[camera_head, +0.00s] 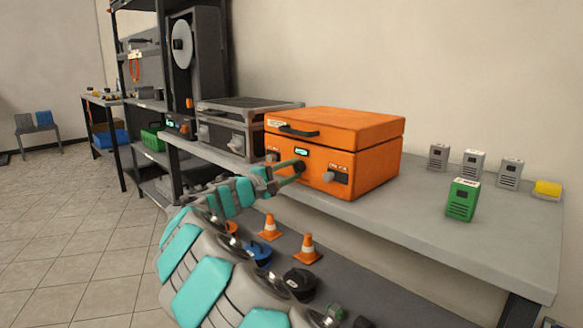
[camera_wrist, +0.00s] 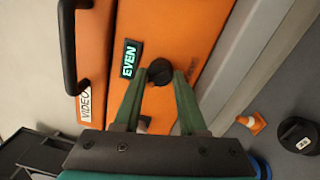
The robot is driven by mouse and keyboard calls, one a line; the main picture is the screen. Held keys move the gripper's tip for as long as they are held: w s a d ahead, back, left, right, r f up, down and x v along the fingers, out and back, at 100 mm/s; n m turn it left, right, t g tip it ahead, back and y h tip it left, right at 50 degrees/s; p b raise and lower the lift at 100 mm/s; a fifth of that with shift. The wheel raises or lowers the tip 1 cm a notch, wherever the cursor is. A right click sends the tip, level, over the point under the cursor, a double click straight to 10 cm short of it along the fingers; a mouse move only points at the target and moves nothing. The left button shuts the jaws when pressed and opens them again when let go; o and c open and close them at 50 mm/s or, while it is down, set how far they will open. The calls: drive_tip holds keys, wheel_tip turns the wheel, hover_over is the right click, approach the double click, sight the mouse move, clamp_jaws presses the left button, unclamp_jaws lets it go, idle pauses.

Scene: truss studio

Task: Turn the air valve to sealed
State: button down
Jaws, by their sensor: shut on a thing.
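An orange case (camera_head: 336,133) stands on the grey bench, its front facing my arm. A dark round knob (camera_wrist: 160,70) sits on its front, beside a small lit display (camera_wrist: 130,58) reading "EVEN". My gripper (camera_wrist: 161,80) is shut on this knob, one green finger on each side. In the head view my gripper (camera_head: 295,171) reaches the case front from the left. A grey knob (camera_head: 328,177) is further right on the same front. No valve label or "sealed" mark is readable, so I cannot tell the knob's setting.
A grey case (camera_head: 234,128) stands left of the orange one. A green box (camera_head: 462,200), several grey boxes and a yellow block (camera_head: 547,190) are on the right of the bench (camera_head: 420,219). Orange cones (camera_head: 307,248) and round lidded items are on the shelf below.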

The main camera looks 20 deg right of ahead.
drive_tip(key=shift+f, duration=0.1)
idle(0.3)
drive_tip(key=shift+c, duration=2.4)
unclamp_jaws()
drive_tip(key=shift+a, duration=0.1)
drive_tip(key=b+v, duration=0.1)
drive_tip(key=v, duration=0.6)
drive_tip(key=shift+a, duration=0.3)
drive_tip(key=shift+s, duration=0.1)
